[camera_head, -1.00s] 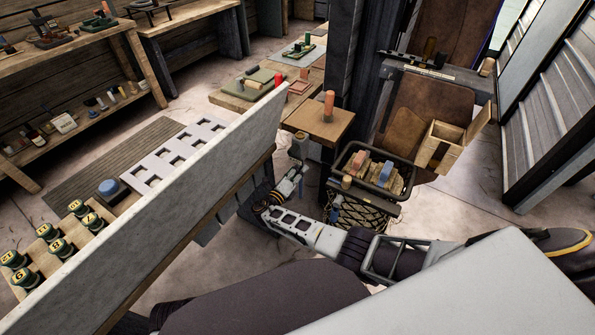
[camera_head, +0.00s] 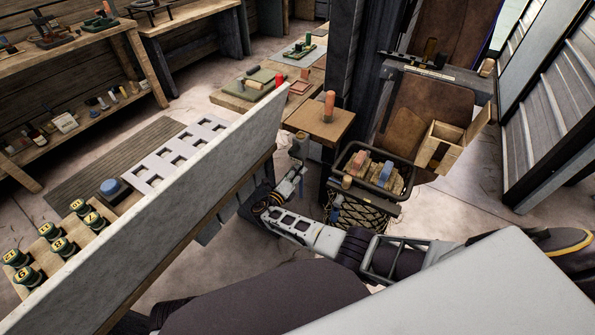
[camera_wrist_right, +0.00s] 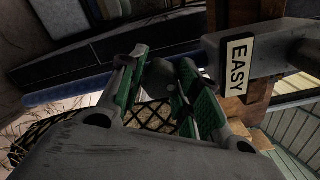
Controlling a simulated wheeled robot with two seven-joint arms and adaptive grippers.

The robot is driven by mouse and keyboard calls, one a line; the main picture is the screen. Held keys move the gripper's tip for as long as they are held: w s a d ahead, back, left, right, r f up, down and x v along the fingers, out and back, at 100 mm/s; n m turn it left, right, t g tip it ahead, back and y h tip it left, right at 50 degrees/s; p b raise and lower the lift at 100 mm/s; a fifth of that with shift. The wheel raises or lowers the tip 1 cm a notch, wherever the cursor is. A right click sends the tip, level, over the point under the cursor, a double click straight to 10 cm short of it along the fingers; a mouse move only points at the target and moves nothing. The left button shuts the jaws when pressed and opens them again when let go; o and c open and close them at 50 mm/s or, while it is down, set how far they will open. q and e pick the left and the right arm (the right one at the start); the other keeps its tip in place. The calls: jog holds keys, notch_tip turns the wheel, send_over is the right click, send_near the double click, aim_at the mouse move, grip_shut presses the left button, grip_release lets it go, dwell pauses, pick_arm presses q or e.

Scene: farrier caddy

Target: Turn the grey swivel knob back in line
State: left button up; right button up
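The grey knob (camera_wrist_right: 160,76) shows in the right wrist view as a dark, rounded grey piece between my right gripper's green finger pads. My right gripper (camera_wrist_right: 162,94) is open around it, with a finger on each side. I cannot tell whether either pad touches the knob. A grey block with an "EASY" label (camera_wrist_right: 236,66) sits just right of the fingers. The knob's angle is hard to tell. My left gripper is not in view.
A wooden stand (camera_head: 318,122) with an orange-brown peg is behind. A long grey panel (camera_head: 165,205) stands to the left.

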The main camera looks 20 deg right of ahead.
aim_at(297, 173)
jog(key=shift+o, duration=1.2)
jog(key=shift+w+d+r, duration=0.1)
jog(key=shift+w+d, duration=0.05)
jog(key=shift+d, duration=0.2)
jog(key=shift+a, duration=0.1)
jog(key=shift+p+v, duration=0.85)
jog(key=shift+v, duration=1.7)
jog(key=shift+f, duration=0.2)
